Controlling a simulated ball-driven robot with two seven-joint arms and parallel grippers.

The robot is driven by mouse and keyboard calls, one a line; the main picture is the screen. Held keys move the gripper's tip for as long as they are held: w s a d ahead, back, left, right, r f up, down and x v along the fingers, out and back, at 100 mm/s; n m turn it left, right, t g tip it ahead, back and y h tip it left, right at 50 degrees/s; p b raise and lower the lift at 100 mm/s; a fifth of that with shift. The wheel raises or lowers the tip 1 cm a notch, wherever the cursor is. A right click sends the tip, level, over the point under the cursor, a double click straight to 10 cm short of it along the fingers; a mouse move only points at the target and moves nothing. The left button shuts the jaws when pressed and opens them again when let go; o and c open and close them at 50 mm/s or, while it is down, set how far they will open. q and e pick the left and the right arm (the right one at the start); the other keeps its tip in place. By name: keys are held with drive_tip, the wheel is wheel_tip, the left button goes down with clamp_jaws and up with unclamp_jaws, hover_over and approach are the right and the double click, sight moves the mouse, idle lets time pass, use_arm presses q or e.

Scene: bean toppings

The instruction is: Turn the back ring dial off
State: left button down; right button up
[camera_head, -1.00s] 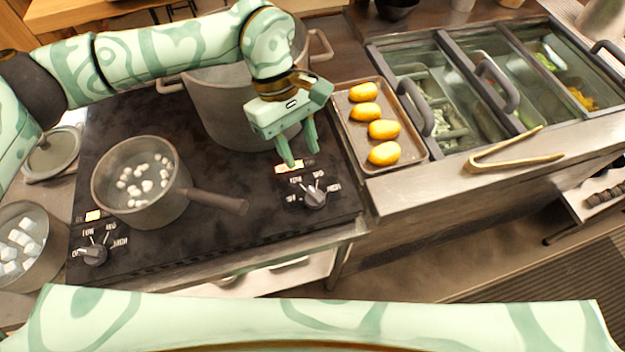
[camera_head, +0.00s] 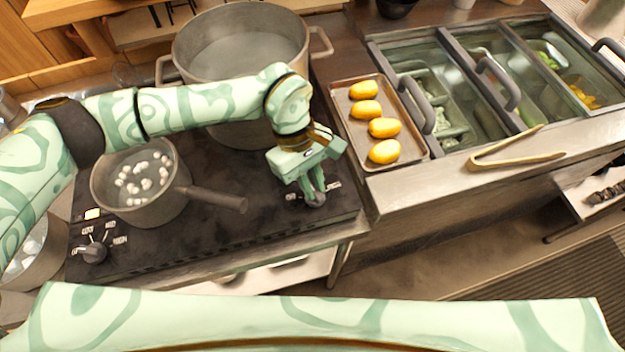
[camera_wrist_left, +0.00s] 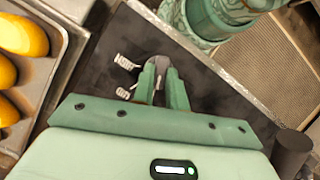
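The stove (camera_head: 240,230) has two dials on its front. The right-hand dial (camera_head: 316,201) is mostly covered by my left gripper (camera_head: 313,190), whose fingers point down at it. In the left wrist view the fingers (camera_wrist_left: 163,82) are close together on either side of the dial's grey knob (camera_wrist_left: 159,64), so the gripper looks shut on it. The gripper covers the light beside this dial. The left-hand dial (camera_head: 93,252) stands free, with a lit yellow light (camera_head: 93,214) near it. My right gripper is not in view.
A small pot (camera_head: 140,208) of white pieces is on the stove, its handle reaching toward the gripper. A large pot (camera_head: 240,50) stands behind. A tray (camera_head: 356,143) of yellow items and lidded bins lie right, with tongs (camera_head: 515,158) in front.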

use_arm(q)
drive_tip(key=shift+r+n, duration=0.1)
drive_tip(key=shift+n, duration=0.2)
drive_tip(key=n+p, duration=0.1)
drive_tip(key=n, duration=0.1)
drive_tip(key=n+t+h+p, duration=0.1)
drive_tip(key=shift+s+a+r+n, duration=0.1)
drive_tip(key=shift+s+a+n, duration=0.05)
drive_tip(key=shift+n, duration=0.25)
drive_tip(key=n+t+p, duration=0.1)
drive_tip(key=n+p, duration=0.1)
drive_tip(key=shift+n+p, duration=0.3)
drive_tip(key=shift+n, duration=0.1)
drive_tip(key=shift+s+n+t+h+p, duration=0.1)
drive_tip(key=shift+n+t+h+p, duration=0.2)
drive_tip(key=shift+n+t+p, duration=0.4)
drive_tip(key=c, duration=1.4)
unclamp_jaws()
drive_tip(key=shift+f, duration=0.2)
